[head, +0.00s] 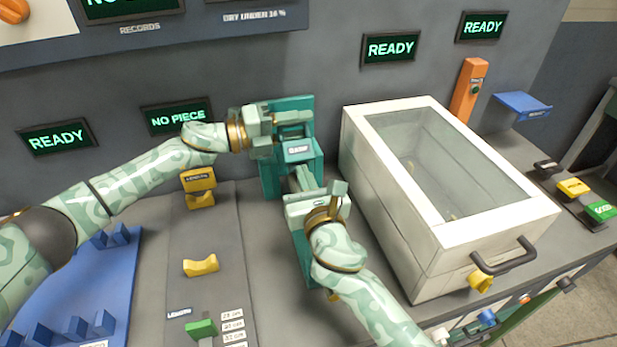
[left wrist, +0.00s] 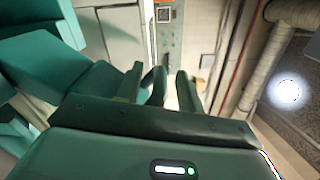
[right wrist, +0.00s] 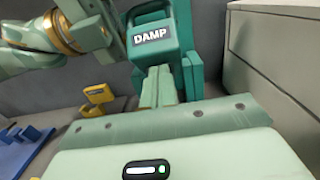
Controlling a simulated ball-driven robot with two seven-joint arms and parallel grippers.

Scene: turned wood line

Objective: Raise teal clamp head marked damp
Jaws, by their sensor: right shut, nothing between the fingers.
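The teal clamp head (head: 300,160) stands at the back middle against a teal upright and bears a white DAMP label. It also shows in the right wrist view (right wrist: 153,50). Large teal surfaces fill the left of the left wrist view. My left gripper (head: 300,118) is at the top of the clamp head, its fingers pointing right. In the left wrist view its fingers (left wrist: 172,88) stand apart with a gap between them. Whether they touch the clamp is hidden. My right gripper (head: 303,180) is shut and empty, just in front of and below the DAMP label.
A white box with a clear lid (head: 440,165) and dark handle stands close on the right. Yellow rests (head: 200,265) and a green slider (head: 201,329) are at left, beside a blue rack (head: 85,290). An orange post (head: 467,90) stands behind the box.

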